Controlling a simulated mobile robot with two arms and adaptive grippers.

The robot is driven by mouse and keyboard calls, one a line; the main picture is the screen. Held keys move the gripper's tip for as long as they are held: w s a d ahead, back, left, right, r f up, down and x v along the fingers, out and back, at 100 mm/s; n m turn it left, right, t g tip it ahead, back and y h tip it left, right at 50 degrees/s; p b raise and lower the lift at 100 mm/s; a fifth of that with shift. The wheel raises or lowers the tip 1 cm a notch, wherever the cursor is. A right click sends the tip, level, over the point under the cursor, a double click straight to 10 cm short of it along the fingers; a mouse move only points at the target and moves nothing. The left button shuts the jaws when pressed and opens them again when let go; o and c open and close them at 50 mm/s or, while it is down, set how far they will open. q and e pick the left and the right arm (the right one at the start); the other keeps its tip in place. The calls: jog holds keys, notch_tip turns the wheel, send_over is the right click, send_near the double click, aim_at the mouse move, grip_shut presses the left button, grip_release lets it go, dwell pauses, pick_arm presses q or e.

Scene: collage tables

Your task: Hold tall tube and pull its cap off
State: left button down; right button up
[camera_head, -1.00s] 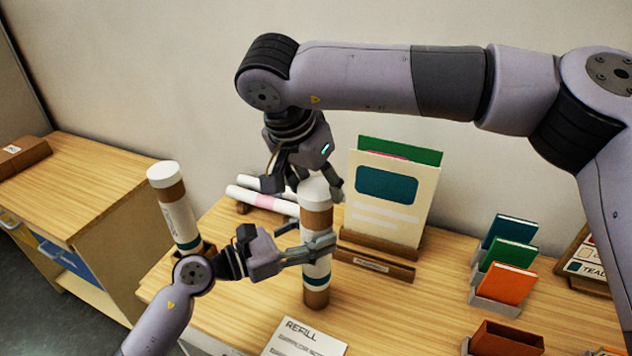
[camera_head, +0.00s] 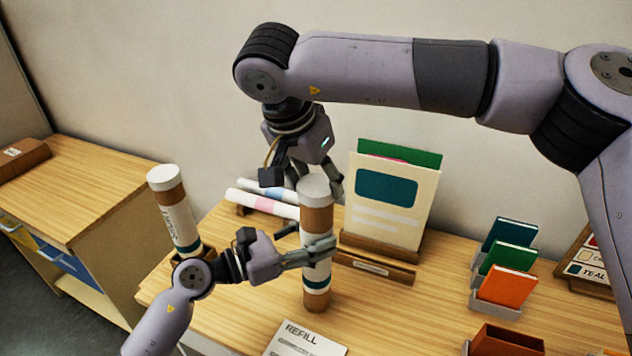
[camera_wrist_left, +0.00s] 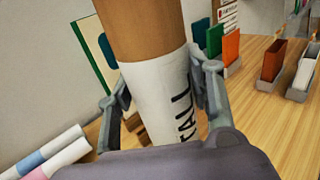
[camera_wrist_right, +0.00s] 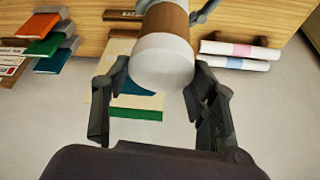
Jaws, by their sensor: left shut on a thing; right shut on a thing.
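The tall tube stands upright on the table, with brown cardboard (camera_head: 318,220), a white label, a dark green band and a brown lower end. It also shows in the left wrist view (camera_wrist_left: 160,90), where the label reads "TALL". My left gripper (camera_head: 322,252) is shut around its labelled middle from the left. The white cap (camera_head: 314,187) sits at the tube's top, with no clear gap below it. My right gripper (camera_head: 305,180) reaches down from above and is shut on the cap. The cap also shows between the fingers in the right wrist view (camera_wrist_right: 160,62).
Another white-capped tube (camera_head: 178,215) stands in a holder at the left. Rolled papers (camera_head: 262,198) lie behind. A card stand (camera_head: 388,205) is right of the tube, with small coloured booklets (camera_head: 505,282) farther right. A "REFILL" card (camera_head: 305,340) lies in front.

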aim_at(316, 185)
jog(key=shift+r, duration=0.4)
jog(key=shift+r, duration=0.1)
jog(key=shift+r, duration=1.9)
pick_arm(q)
jog(key=c, duration=0.7)
grip_release()
jog(key=shift+a, duration=0.1)
jog(key=v, duration=1.2)
